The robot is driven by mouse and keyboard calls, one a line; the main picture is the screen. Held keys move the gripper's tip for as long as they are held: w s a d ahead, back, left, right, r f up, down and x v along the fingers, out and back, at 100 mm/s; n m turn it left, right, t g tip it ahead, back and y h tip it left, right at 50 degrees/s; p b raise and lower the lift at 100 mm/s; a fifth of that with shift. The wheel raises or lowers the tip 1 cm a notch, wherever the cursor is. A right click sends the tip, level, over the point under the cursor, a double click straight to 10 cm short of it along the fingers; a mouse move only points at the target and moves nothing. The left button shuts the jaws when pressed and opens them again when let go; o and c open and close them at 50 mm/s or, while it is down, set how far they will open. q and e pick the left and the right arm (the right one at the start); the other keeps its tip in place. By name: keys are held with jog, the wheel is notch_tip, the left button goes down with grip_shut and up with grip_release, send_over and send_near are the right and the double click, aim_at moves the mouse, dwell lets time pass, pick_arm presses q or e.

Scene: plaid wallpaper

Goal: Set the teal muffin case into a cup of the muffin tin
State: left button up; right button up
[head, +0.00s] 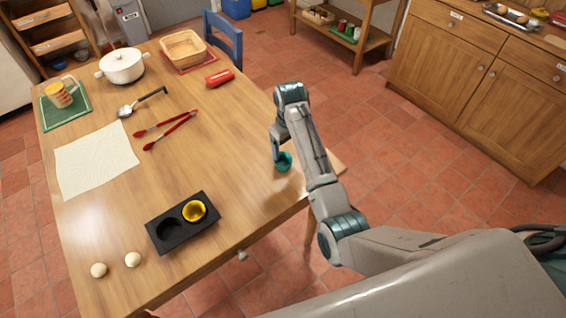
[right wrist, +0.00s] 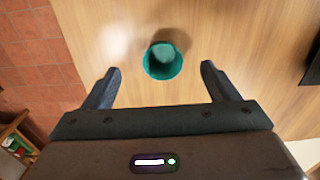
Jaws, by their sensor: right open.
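The teal muffin case (head: 283,162) stands on the wooden table near its right edge. In the right wrist view the teal muffin case (right wrist: 163,61) shows just beyond and between the fingertips. My right gripper (head: 277,155) is open above it, and its open fingers also show in the right wrist view (right wrist: 158,75), apart from the case. The black muffin tin (head: 181,224) lies near the table's front edge. Its right cup holds a yellow case (head: 194,211); its left cup (head: 167,230) looks empty. My left gripper is not in view.
Two pale round balls (head: 133,259) lie left of the tin. A cream cloth (head: 95,160), red tongs (head: 168,128), a ladle (head: 140,101), a white pot (head: 121,66) and a basket (head: 184,48) are farther back. The table (head: 235,160) is clear between case and tin.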

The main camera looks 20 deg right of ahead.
jog(key=w+r, duration=0.2)
jog(key=p, duration=0.1)
send_near(283, 158)
jog(key=s, duration=0.1)
jog(key=s+f, duration=0.1)
jog(key=shift+s+a+f, duration=0.2)
jog(key=shift+s+f, duration=0.15)
jog(key=shift+w+a+f+p, duration=0.1)
jog(key=shift+w+f+p, duration=0.05)
jog(key=shift+f+p, duration=0.35)
jog(key=shift+w+f+p, duration=0.2)
jog(key=shift+f+p, duration=0.2)
jog(key=shift+f, duration=1.75)
jog(key=c, duration=1.1)
